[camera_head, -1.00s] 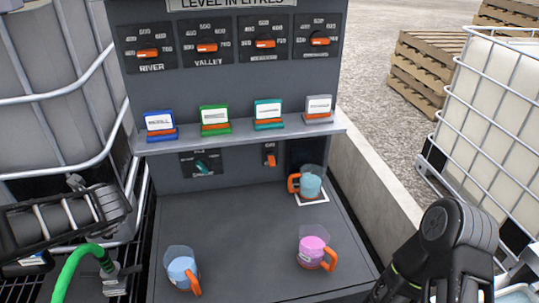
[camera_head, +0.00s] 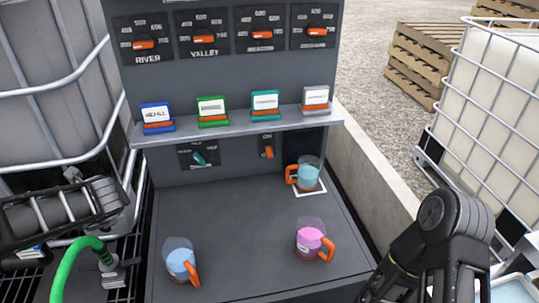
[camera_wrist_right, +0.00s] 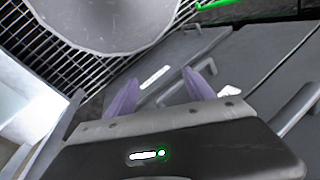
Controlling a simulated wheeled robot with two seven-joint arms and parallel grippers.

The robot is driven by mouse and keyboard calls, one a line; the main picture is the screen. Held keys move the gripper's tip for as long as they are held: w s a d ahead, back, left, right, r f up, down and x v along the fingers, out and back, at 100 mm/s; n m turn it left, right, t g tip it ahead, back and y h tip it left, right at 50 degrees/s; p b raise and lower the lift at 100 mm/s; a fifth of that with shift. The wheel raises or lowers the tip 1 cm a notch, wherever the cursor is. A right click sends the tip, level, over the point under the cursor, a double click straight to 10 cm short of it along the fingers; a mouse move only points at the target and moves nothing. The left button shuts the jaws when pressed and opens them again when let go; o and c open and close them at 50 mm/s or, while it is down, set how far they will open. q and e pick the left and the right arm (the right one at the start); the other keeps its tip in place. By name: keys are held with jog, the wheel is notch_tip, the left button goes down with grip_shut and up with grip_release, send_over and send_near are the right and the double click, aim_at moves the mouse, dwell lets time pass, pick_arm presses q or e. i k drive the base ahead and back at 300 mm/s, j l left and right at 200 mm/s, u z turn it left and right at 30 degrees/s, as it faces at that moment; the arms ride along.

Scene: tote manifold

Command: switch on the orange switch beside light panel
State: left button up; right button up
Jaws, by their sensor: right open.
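The orange switch (camera_head: 268,150) is on a small dark plate under the shelf, in the middle of the grey console. To its right is a dark recess panel (camera_head: 304,147), probably the light panel; a jug with blue liquid (camera_head: 308,178) stands in front of it on a white-edged square. Whether the switch is on cannot be told. My right gripper shows in the right wrist view (camera_wrist_right: 162,92) with its two purple fingers apart and nothing between them. In the head view my right arm is at lower right, away from the switch. My left gripper is not clearly seen.
A blue jug (camera_head: 180,263) and a pink jug (camera_head: 311,243) stand on the console's worktop (camera_head: 240,215). A teal knob (camera_head: 198,158) is left of the switch. Coloured label cards line the shelf (camera_head: 235,126) above. A low concrete wall (camera_head: 375,175) and a caged tank (camera_head: 492,120) are at right.

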aim_at(268, 147)
jog(key=k, duration=1)
